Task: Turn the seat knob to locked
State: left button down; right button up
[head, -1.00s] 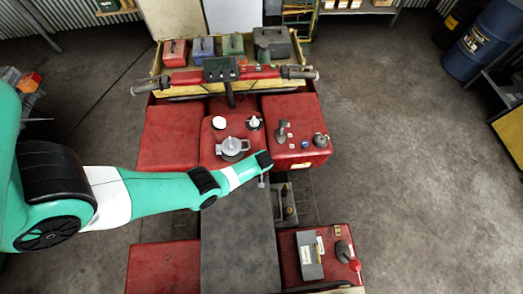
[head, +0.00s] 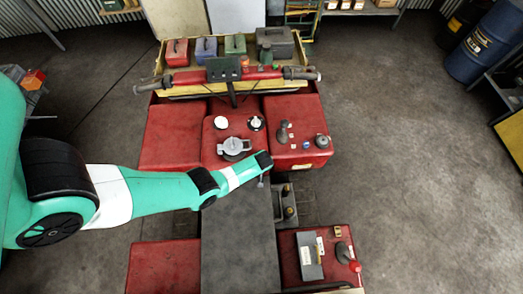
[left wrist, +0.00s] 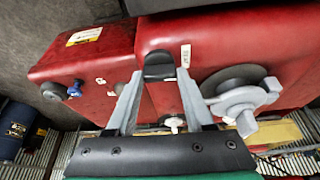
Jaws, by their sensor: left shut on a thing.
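In the left wrist view a small black knob (left wrist: 159,66) sits on the red body, beside a white label (left wrist: 186,55). The two grey fingers of my left gripper (left wrist: 159,78) stand on either side of it, shut on it. The fingers partly cover the knob's sides, and I cannot read its setting. In the head view my left wrist reaches the front end of the dark seat (head: 238,240), and its own arm hides the knob and fingertips. My right gripper is in neither current view.
A grey winged cap (head: 234,147) stands on the red tank close to my left wrist; it also shows right of the fingers in the left wrist view (left wrist: 240,100). Handlebars (head: 235,75) cross further back. Open floor (head: 410,160) lies to the right.

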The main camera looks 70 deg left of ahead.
pick_arm(q)
jog(key=m+t+h+p, duration=0.1)
jog(key=m, duration=0.2)
jog(key=shift+s+a+m, duration=0.1)
jog(key=shift+m, duration=0.2)
jog(key=m+t, duration=0.1)
jog(key=m, duration=0.2)
jog(key=shift+a+m+h, duration=0.1)
jog(key=shift+m+h, duration=0.3)
jog(key=m+t+h, duration=0.1)
jog(key=m, duration=0.1)
jog(key=shift+s+m, duration=0.1)
jog(key=shift+m, duration=0.2)
jog(key=m+h+b, duration=0.1)
jog(key=m, duration=0.2)
jog(key=shift+a+m, duration=0.15)
jog(key=shift+m, duration=0.15)
jog(key=shift+m+h, duration=0.9)
jog(key=shift+m, duration=0.9)
jog(key=shift+c, duration=1.7)
grip_release()
jog(key=shift+o, duration=0.3)
jog(key=shift+r, duration=0.1)
